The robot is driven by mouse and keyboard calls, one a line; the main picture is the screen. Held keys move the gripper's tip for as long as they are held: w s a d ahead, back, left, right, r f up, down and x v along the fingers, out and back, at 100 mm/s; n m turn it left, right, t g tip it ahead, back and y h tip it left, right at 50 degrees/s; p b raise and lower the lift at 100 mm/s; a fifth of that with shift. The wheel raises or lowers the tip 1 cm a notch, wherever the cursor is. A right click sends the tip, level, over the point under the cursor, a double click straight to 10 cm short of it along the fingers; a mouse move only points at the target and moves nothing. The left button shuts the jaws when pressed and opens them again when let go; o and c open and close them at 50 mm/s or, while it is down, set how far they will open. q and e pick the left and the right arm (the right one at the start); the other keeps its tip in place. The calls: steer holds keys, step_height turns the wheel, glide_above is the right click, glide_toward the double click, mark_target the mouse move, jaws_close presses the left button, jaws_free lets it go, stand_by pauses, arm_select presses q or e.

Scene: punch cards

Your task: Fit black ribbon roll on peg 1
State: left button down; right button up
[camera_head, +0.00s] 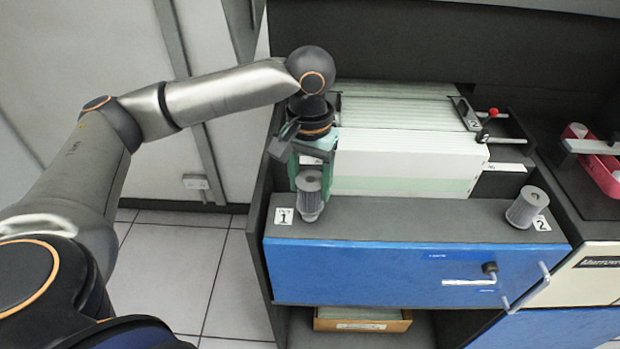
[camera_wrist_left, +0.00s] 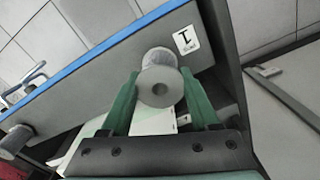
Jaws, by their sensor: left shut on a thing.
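The dark grey ribbed ribbon roll (camera_head: 309,184) is upright at the left end of the shelf, between the green fingers of my left gripper (camera_head: 309,172). In the left wrist view, the shut fingers (camera_wrist_left: 156,100) flank the roll (camera_wrist_left: 161,97), and its end shows a central hole. Directly below the roll, a paler cylinder, seemingly peg 1 (camera_head: 311,212), stands beside the "1" label (camera_head: 284,216). I cannot tell whether the roll is around the peg or just above it. My right gripper is not in view.
A second grey roll (camera_head: 525,208) stands, leaning in view, near the "2" label (camera_head: 541,223). A white card stack (camera_head: 410,160) lies behind the shelf (camera_head: 410,220), close to my left gripper. The middle of the shelf is clear. A red tray (camera_head: 600,172) is at far right.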

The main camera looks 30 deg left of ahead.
arm_select(q)
steer(key=shift+f, duration=1.15)
stand_by(0.4)
steer(key=shift+c, duration=0.2)
jaws_free()
step_height(320, 180, up, 12)
steer(key=shift+r, duration=0.2)
stand_by(0.4)
